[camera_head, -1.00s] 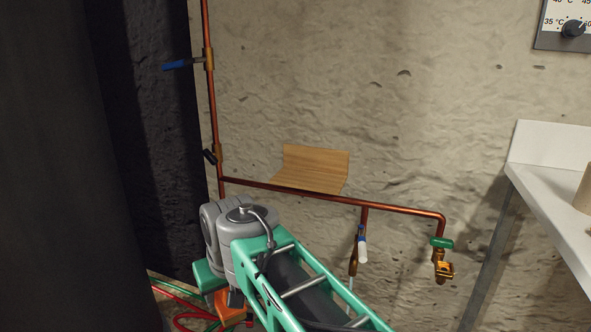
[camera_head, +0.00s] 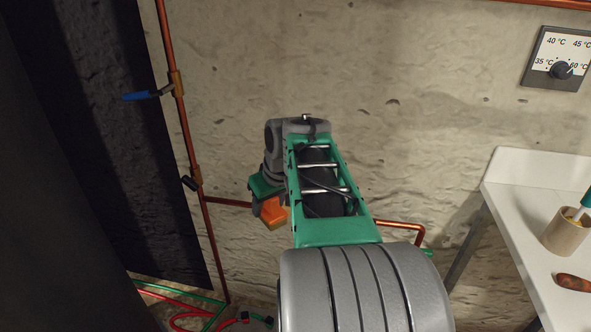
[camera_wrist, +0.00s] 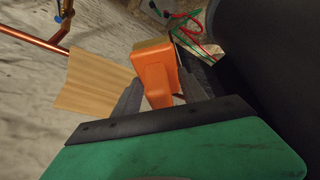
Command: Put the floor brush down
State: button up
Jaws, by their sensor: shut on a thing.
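The orange floor brush (camera_wrist: 153,72) is between the dark fingers of my gripper (camera_wrist: 160,92) in the wrist view, and the gripper is shut on it. Only its orange body and a brownish edge at its far end show clearly. In the head view a small orange part of the brush (camera_head: 272,213) shows below the green and grey end of my arm, near the wall. The brush appears held in the air, with no surface touching it that I can see.
A wooden shelf (camera_wrist: 95,84) is beside the brush in the wrist view; my arm hides it in the head view. Copper pipe (camera_head: 178,110) with a blue-handled valve runs along the wall. Red and green hoses (camera_head: 190,318) lie low left. A white counter (camera_head: 520,215) bears a beige pot (camera_head: 566,234).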

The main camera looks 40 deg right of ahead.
jog(key=s+d+r+p, duration=0.2)
jog(key=d+r+p, duration=0.1)
jog(key=d+r, duration=0.2)
jog(key=w+d+f, duration=0.4)
jog(key=d+f, duration=0.1)
jog(key=w+d+f+p, duration=0.1)
jog(key=w+d+f, duration=0.4)
jog(key=shift+w+d, duration=0.1)
jog(key=shift+w, duration=0.15)
notch_tip(320, 180, down, 3)
jog(key=shift+r, duration=0.2)
jog(key=shift+f, duration=0.35)
jog(key=o, duration=1.2)
jog(key=shift+r, duration=0.45)
jog(key=v, duration=1.1)
jog(key=shift+s+r, duration=0.2)
